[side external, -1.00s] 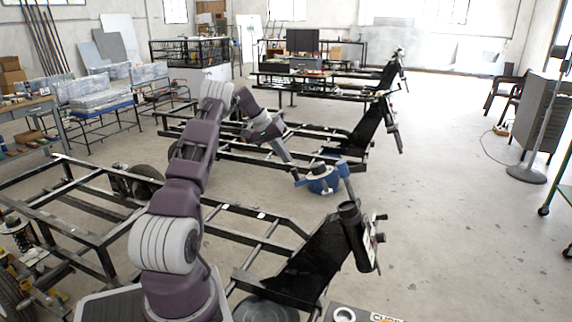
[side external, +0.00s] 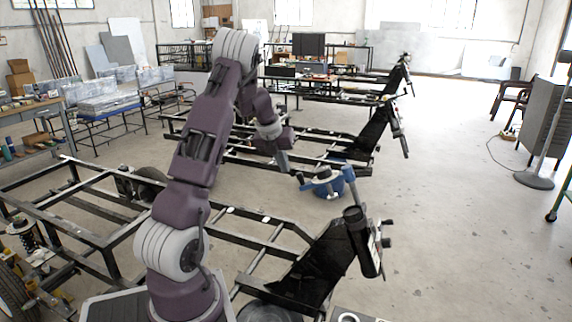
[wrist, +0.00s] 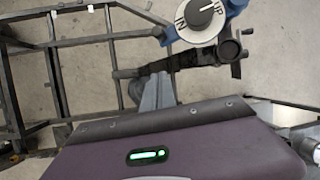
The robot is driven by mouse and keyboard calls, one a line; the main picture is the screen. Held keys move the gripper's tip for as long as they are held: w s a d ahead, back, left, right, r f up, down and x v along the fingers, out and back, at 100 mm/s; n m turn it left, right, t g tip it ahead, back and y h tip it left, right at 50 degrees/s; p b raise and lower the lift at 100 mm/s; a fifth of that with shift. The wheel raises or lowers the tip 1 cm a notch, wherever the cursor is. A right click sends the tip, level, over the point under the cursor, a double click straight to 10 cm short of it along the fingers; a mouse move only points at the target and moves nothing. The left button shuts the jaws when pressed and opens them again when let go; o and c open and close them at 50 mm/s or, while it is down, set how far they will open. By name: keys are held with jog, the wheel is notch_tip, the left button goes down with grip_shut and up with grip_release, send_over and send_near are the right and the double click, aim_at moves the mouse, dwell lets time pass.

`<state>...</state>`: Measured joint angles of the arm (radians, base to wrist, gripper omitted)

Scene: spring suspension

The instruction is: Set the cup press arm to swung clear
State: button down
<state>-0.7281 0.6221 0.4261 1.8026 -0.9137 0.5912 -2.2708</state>
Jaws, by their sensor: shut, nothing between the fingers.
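A blue device (side external: 328,187) with a pale round top stands beyond the near black frame, just right of my gripper in the side view. A blue post rises at its right. In the wrist view a round white dial (wrist: 201,20) marked "IN" and "UP" sits on blue, its dark knob's light line near "UP". A dark bar with a round cup-like end (wrist: 229,50) lies below the dial; I cannot tell for certain whether it is the cup press arm. My gripper (wrist: 155,85) is shut and empty, its grey fingers overlapping the bar in view. Contact cannot be told.
A black tubular frame (side external: 262,220) runs across the foreground, with a black upright and cylinder (side external: 362,243) at its right end. More such frames stand behind. A bench with boxes (side external: 40,105) is at the left. The concrete floor at the right is largely open.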

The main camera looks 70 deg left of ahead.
jog(key=w+a+f, duration=0.4)
jog(key=w+f, duration=0.1)
jog(key=f, duration=0.1)
jog(key=shift+w, duration=0.15)
jog(key=shift+f, duration=0.1)
jog(key=a+m, duration=0.1)
jog(key=w+a+m+t, duration=0.1)
jog(key=w+a+m, duration=0.1)
jog(key=a, duration=0.1)
jog(key=shift+w+a+f+t, duration=0.1)
jog(key=shift+w+f+t, duration=0.1)
jog(key=shift+t, duration=0.1)
